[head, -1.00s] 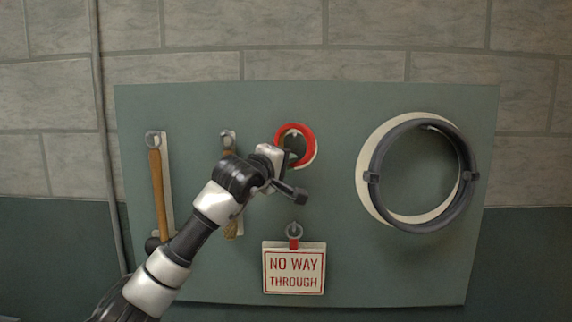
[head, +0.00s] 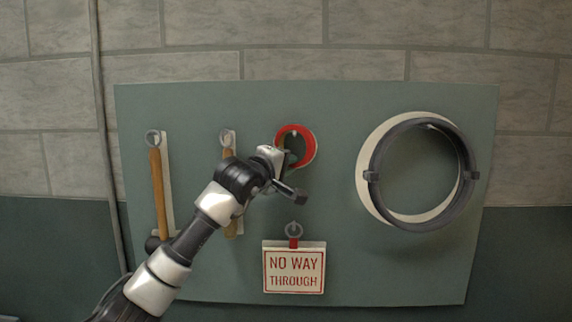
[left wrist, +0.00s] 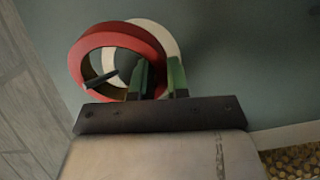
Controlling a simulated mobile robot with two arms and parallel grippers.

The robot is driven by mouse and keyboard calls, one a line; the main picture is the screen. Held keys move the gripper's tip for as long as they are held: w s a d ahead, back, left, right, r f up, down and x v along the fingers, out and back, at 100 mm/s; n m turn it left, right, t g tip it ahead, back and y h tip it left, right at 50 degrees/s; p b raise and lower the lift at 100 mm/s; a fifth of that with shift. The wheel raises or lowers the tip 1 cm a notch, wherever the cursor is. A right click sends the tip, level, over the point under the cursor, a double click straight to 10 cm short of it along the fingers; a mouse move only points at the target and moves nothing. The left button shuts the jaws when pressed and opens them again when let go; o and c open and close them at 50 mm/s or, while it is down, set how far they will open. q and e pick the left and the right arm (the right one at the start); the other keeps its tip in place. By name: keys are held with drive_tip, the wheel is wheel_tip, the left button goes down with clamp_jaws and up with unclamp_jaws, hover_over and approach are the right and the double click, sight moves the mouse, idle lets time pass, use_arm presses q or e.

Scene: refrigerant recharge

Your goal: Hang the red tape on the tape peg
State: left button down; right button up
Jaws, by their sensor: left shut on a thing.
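The red tape (head: 309,148) is a ring in front of the green board, at the middle in the head view. It also shows in the left wrist view (left wrist: 118,36), with a white ring mark (left wrist: 160,37) on the board behind it. The dark tape peg (left wrist: 101,78) shows inside the ring's opening in the left wrist view; whether the tape rests on it I cannot tell. My left gripper (head: 287,160) is shut on the tape's rim; its green fingers (left wrist: 157,76) also show in the wrist view. My right gripper is not in view.
The board (head: 340,110) also holds a hammer (head: 157,190) at left, another wooden-handled tool (head: 229,165) partly behind my arm, a hanging "NO WAY THROUGH" sign (head: 294,271) below, and a large dark hose ring (head: 374,160) at right.

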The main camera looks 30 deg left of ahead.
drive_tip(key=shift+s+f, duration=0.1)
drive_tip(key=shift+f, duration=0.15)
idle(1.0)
